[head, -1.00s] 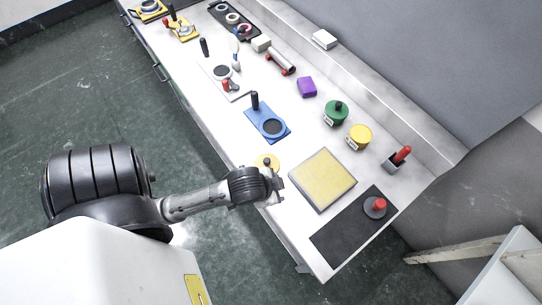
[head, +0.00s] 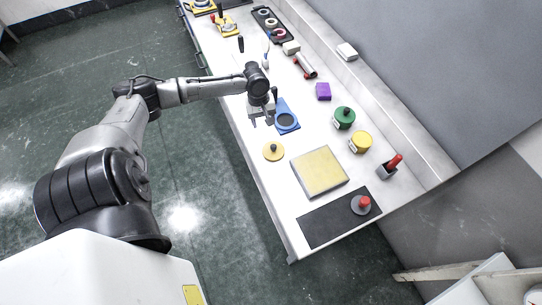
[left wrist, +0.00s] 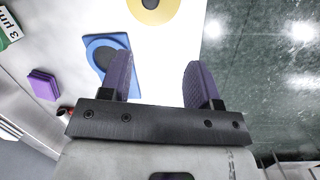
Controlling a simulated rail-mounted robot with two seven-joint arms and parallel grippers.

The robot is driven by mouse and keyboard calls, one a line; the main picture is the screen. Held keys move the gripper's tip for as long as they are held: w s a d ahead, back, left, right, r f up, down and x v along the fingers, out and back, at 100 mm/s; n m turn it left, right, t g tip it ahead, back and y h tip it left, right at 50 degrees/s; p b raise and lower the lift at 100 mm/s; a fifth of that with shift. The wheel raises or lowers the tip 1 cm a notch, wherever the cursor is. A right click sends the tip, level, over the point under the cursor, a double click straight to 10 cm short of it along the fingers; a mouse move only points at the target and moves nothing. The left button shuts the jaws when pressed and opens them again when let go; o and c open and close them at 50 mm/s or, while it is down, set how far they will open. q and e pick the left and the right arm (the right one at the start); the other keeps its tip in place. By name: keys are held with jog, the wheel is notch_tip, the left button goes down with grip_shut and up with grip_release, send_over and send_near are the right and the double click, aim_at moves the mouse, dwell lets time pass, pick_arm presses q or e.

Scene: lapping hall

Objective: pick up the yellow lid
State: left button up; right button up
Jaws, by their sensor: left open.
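The yellow lid (head: 273,151) is a flat round disc with a dark knob on top, lying near the bench's front edge. It also shows at the top of the left wrist view (left wrist: 163,13), cut off by the frame edge. My left gripper (head: 262,121) is open and empty, beside the blue plate and farther along the bench than the lid, apart from it. In the left wrist view its two purple-padded fingers (left wrist: 160,75) stand wide apart, with white bench top and floor beyond. My right gripper is not in view.
A yellow-topped square block (head: 319,173), a yellow jar (head: 360,142), a green jar (head: 344,119) and a black mat (head: 322,222) stand around. Bare bench surrounds the lid.

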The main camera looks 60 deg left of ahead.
pick_arm(q)
jog(key=n, duration=0.3)
jog(key=n+b, duration=0.1)
jog(key=n, duration=0.4)
send_over(273, 146)
jog(key=a, duration=0.2)
jog(key=shift+h, duration=0.4)
jog(key=x, duration=0.2)
jog(key=a+x, duration=0.1)
jog(key=x, duration=0.4)
jog(key=shift+s+a+f, duration=0.2)
jog(key=shift+s+a, duration=0.05)
jog(key=shift+m, duration=0.3)
jog(key=shift+b+x, duration=0.65)
jog(key=shift+x, duration=2.35)
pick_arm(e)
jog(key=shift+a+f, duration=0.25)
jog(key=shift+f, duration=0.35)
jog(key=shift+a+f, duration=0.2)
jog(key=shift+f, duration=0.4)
pick_arm(q)
jog(key=shift+c, duration=0.3)
jog(key=c, duration=0.9)
jog(key=shift+c, duration=0.3)
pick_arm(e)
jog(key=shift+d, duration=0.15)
pick_arm(q)
jog(key=shift+r, duration=0.15)
